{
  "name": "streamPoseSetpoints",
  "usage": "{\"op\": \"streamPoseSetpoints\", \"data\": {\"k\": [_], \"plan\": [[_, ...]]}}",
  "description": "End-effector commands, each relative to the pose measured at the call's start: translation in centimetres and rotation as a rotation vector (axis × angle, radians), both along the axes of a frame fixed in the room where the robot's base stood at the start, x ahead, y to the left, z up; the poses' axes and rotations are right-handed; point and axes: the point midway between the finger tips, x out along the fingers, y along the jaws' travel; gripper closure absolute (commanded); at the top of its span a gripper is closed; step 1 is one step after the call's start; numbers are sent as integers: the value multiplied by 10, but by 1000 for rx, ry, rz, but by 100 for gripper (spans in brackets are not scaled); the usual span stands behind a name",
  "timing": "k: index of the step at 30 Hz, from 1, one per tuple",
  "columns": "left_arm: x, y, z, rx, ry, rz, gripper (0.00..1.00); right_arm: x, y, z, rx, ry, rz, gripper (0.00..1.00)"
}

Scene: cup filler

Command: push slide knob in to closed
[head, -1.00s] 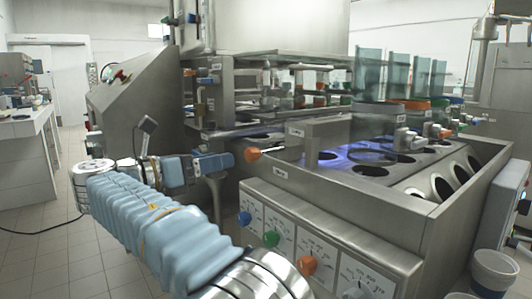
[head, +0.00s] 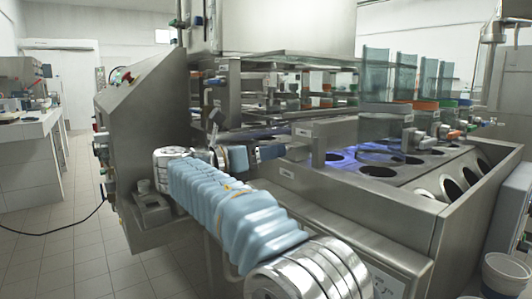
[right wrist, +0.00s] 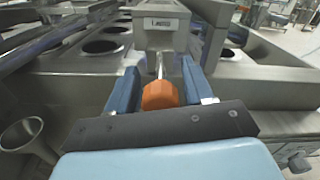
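The slide knob (right wrist: 160,95) is an orange faceted knob on a thin metal rod (right wrist: 160,65) in the right wrist view. The rod runs into a labelled metal box (right wrist: 160,30), and a short length of it shows between knob and box. My right gripper (right wrist: 160,66) is open, its two blue fingers on either side of the knob with gaps. The knob sits close to the palm; I cannot tell whether they touch. In the head view my right gripper (head: 270,151) is at the box (head: 318,135), and the knob is hidden. My left gripper is not in view.
The filler's deck (head: 385,172) with round cup holes lies right of the box. A white bucket (head: 503,273) stands at the lower right. Open tiled floor (head: 75,255) is at the left.

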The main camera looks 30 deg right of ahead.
Motion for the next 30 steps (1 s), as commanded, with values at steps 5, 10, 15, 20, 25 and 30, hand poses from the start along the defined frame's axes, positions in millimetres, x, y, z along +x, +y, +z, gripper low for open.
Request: {"op": "streamPoseSetpoints", "data": {"k": [5, 10, 15, 20, 25, 30], "plan": [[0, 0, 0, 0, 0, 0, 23, 0, 0, 0, 0, 0, 0, 76], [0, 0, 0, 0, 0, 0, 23, 0, 0, 0, 0, 0, 0, 100], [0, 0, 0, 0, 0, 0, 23, 0, 0, 0, 0, 0, 0, 100], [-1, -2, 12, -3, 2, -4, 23, 1, -13, 4, -1, 1, -2, 100], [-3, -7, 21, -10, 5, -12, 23, 2, -32, 2, 1, 1, 0, 100], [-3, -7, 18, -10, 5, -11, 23, 3, -32, 0, 0, -1, 1, 100]]}}
